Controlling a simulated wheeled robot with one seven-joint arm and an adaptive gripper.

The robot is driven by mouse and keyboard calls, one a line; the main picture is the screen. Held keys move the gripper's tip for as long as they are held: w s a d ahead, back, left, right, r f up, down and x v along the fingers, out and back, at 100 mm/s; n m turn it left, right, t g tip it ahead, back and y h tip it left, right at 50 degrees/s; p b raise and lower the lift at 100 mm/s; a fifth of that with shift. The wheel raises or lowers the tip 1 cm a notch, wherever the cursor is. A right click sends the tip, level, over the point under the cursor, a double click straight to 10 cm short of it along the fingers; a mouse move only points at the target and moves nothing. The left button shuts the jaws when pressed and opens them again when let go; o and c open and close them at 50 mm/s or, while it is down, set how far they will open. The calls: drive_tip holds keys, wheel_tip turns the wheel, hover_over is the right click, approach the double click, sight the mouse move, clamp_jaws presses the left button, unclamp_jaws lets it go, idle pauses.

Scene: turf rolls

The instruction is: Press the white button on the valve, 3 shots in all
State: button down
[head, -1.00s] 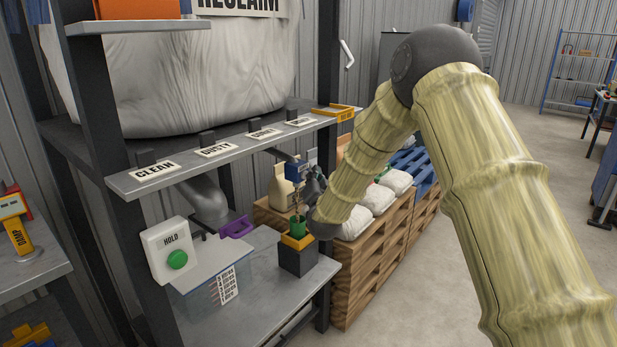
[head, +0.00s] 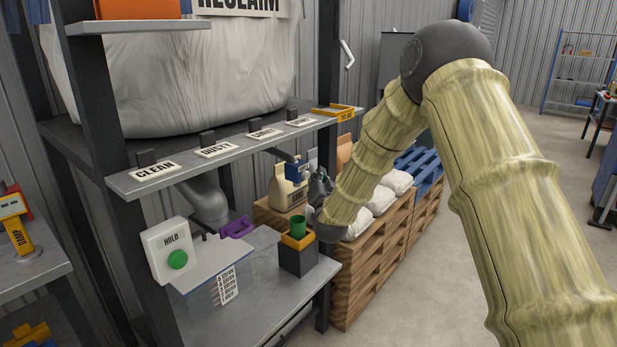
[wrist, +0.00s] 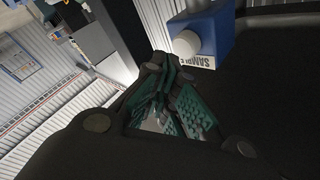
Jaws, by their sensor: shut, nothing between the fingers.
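The valve (head: 295,173) is a small blue box under the shelf edge; it also shows in the wrist view as a blue box marked SAMPLE (wrist: 218,35). Its round white button (wrist: 186,43) faces my fingers in the wrist view. My gripper (head: 319,187) is just right of the valve in the head view. In the wrist view my gripper (wrist: 170,98) has its green-padded fingers shut and empty, a small gap from the button. A green cup (head: 299,228) stands below the valve on a dark stand with a yellow top (head: 297,242). The cup's contents cannot be made out.
A HOLD box with a green button (head: 177,260) and a clear bin stand left on the lower shelf (head: 240,320). A purple scoop (head: 236,228) lies behind. Bags and pallets (head: 375,265) are close to my arm on the right. The label shelf (head: 230,155) is above.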

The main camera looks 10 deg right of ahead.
drive_tip(key=shift+d, duration=0.1)
drive_tip(key=s+d, duration=0.1)
drive_tip(key=s, duration=0.1)
drive_tip(key=s+d, duration=0.2)
idle(0.8)
drive_tip(key=shift+f, duration=0.1)
